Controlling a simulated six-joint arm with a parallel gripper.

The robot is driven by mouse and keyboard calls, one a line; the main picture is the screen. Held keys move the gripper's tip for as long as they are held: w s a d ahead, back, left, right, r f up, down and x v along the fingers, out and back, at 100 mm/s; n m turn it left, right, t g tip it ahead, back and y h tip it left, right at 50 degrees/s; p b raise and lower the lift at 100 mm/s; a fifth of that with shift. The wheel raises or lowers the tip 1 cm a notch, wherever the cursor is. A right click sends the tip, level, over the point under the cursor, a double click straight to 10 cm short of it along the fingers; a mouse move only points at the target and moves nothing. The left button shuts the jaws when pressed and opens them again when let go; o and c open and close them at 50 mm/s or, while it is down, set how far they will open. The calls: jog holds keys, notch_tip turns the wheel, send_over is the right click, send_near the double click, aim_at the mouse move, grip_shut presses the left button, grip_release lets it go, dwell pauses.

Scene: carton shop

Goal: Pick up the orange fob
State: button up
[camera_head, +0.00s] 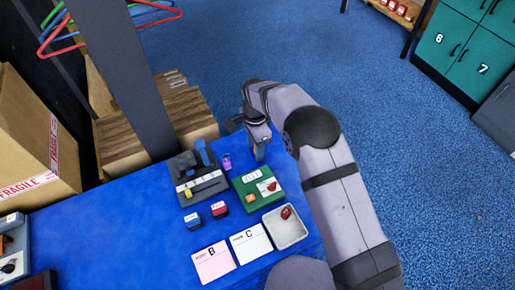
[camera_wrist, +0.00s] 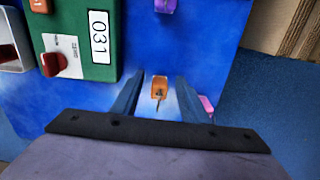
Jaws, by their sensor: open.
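The orange fob (camera_wrist: 159,86) with a small dark key-like piece lies on the blue table in the wrist view. It sits between the two fingers of my gripper (camera_wrist: 159,92), which are apart on either side of it. I cannot tell whether the fingers touch it. In the head view my gripper (camera_head: 259,150) points down near the table's far edge, just beyond the green box (camera_head: 244,198). I cannot make out the fob in the head view, where my arm and gripper may hide it.
A purple item (camera_wrist: 165,5) lies farther off, and a pinkish-purple piece (camera_wrist: 207,103) shows by the right finger. The green box has a red knob (camera_wrist: 54,63). A dark grey device (camera_head: 203,184), a pale tray (camera_head: 286,234) and cards B (camera_head: 212,265) and C (camera_head: 250,246) stand nearby.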

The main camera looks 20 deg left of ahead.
jog(key=shift+c, duration=0.3)
grip_shut()
jog(key=shift+r, duration=0.1)
notch_tip(320, 180, up, 10)
jog(key=shift+b, duration=0.75)
